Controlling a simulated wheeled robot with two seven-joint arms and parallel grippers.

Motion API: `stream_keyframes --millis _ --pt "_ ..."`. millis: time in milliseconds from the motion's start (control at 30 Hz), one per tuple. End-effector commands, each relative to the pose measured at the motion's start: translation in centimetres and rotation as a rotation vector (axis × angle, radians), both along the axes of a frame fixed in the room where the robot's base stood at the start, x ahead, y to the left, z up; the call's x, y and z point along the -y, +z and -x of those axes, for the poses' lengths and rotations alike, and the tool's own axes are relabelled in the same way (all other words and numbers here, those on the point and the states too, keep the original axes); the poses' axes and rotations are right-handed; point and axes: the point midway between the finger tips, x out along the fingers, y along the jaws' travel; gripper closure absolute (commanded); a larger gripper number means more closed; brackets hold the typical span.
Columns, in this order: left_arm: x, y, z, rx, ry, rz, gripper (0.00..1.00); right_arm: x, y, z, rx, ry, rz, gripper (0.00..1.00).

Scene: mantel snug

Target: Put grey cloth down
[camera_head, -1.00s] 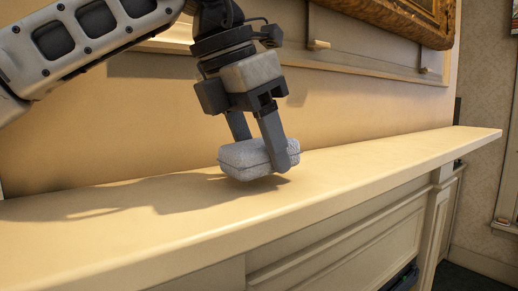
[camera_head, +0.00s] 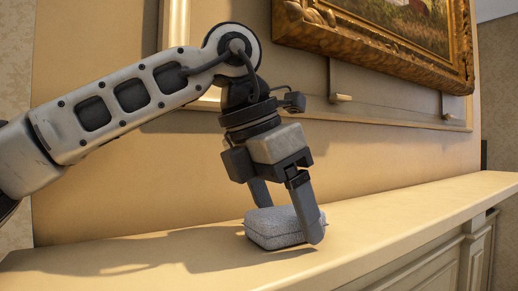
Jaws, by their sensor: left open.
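The grey cloth (camera_head: 272,230) is a folded, pillow-like bundle lying on the mantel shelf (camera_head: 400,216) in the head view. My left gripper (camera_head: 287,218) points down over it with its jaws open. One finger is in front of the cloth's right end and the other is behind it, partly hidden by the cloth. I cannot tell whether either finger touches it. My right gripper is not in view.
A gilt-framed painting (camera_head: 455,70) hangs on the wall above the shelf. Small pegs (camera_head: 341,98) stick out below it. The shelf is clear to the right, and its front edge drops off toward the panelled surround (camera_head: 440,262).

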Motion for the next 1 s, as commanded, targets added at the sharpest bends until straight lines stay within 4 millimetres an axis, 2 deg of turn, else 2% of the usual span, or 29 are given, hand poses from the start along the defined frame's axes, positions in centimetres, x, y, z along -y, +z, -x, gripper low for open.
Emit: stream_keyframes --millis 67,267,367,500,700,833,1000 --pt "0.0 -0.3 0.0 0.001 0.0 0.0 0.24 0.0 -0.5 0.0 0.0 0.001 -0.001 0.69" --pt "-1.1 2.7 0.6 0.003 0.003 0.003 0.24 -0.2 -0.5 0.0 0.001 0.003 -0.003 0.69" --pt "-2.3 4.8 1.3 0.002 0.002 0.005 0.24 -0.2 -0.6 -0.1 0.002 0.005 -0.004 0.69" --pt "-3.4 8.4 2.0 0.002 0.002 0.002 0.24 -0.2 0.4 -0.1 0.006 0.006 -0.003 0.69" --pt "-4.8 12.2 2.9 0.0 0.001 0.001 0.24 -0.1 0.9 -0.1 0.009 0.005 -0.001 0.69" --pt "-5.3 13.7 3.3 0.0 0.0 0.0 0.24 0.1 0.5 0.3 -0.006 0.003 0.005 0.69" --pt "-5.6 14.3 3.5 -0.001 -0.001 -0.002 0.24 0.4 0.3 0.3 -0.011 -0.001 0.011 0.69"
